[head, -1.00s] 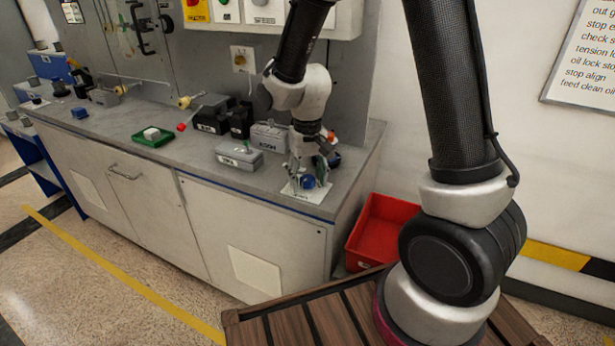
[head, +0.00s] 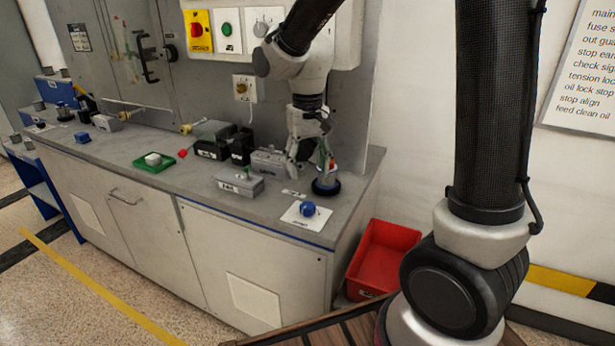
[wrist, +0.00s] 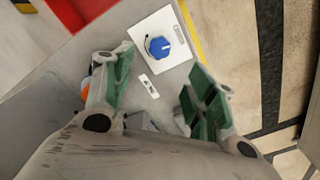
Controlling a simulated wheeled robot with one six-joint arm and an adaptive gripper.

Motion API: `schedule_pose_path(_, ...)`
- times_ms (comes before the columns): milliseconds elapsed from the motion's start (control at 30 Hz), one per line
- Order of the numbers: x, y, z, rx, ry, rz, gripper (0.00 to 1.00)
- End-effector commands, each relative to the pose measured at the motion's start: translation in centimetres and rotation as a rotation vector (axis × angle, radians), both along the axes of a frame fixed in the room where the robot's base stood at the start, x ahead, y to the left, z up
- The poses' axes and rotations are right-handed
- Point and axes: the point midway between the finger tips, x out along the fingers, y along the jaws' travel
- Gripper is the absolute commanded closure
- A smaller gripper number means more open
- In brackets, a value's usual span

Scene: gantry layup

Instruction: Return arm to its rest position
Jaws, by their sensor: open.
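My gripper (head: 302,166) hangs above the right end of the grey counter (head: 130,142), behind a blue knob (head: 307,208) on a white card (head: 293,217). In the wrist view my gripper (wrist: 162,104) has its two green-padded fingers wide apart with nothing between them. The blue knob (wrist: 158,47) on its white card (wrist: 166,24) lies beyond the fingertips there, apart from them. My arm reaches down from the top of the head view.
Right of my gripper stands a dark round-based holder (head: 326,186) with coloured items. Grey boxes (head: 240,184) and black boxes (head: 241,148) stand left. A green tray (head: 154,163) sits further left. A red bin (head: 384,255) is beside the counter. A control panel (head: 230,30) hangs above.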

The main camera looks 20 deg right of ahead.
Motion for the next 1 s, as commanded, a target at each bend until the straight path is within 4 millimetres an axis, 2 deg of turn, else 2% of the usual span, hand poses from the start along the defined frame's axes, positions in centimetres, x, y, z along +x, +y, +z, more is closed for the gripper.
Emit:
schedule_pose_path(533, -0.2, -0.1, 0.1, -0.002, 0.007, 0.045, 0.44)
schedule_pose_path(633, -2.8, -1.1, -0.6, -0.018, 0.06, 0.138, 0.44)
schedule_pose_path(800, -7.4, -4.7, 2.4, -0.003, 0.019, 0.197, 0.44)
schedule_pose_path(1000, -13.3, -9.5, 6.0, 0.012, -0.106, 0.173, 0.44)
